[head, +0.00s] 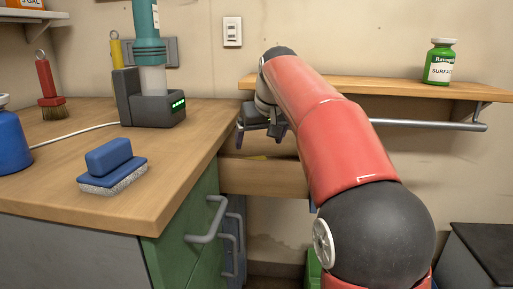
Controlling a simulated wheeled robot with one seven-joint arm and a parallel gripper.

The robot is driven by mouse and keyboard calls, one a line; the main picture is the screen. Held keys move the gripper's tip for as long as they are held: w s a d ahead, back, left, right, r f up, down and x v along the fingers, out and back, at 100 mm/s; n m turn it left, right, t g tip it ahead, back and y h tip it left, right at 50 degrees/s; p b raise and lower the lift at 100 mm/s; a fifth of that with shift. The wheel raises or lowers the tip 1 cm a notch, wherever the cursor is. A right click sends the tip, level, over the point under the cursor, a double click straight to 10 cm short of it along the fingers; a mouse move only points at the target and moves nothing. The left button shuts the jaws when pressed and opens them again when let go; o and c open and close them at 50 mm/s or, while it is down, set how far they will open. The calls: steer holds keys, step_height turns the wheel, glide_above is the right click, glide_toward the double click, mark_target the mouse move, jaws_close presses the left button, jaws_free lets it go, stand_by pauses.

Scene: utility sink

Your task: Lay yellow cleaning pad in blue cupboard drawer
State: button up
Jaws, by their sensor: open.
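A wooden drawer (262,177) stands pulled out to the right beyond the counter, above the blue cupboard front (239,232). A thin yellow sliver (256,157) shows over the drawer's near wall, apparently the yellow cleaning pad lying inside; most of it is hidden by that wall. My gripper (262,136) is open above the drawer, pointing left and down, with a gap between it and the yellow sliver. My red arm hides the drawer's right end. I cannot see anything between the fingers.
On the counter (60,187) are a blue scrub brush (113,165), a dispenser (150,100), a red-handled brush (47,88) and a blue bottle (12,140). A wall shelf (400,86) with a rail and a green bottle (440,62) is close behind my arm. Green-front handles (207,225) stick out.

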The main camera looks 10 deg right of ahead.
steer(key=v, duration=0.3)
steer(key=shift+r, duration=0.1)
steer(key=shift+s, duration=0.1)
steer(key=s+f, duration=0.7)
steer(key=s, duration=0.3)
steer(key=s+d+f+m, duration=0.1)
steer(key=s+f, duration=0.6)
steer(key=s, duration=0.4)
steer(key=s+d+f+m+h, duration=0.1)
steer(key=s+f, duration=0.6)
steer(key=s, duration=0.3)
steer(key=shift+s+f, duration=0.3)
steer(key=shift+s, duration=0.05)
steer(key=shift+d+r+p, duration=0.1)
steer(key=shift+d+p, duration=0.05)
steer(key=shift+p, duration=0.15)
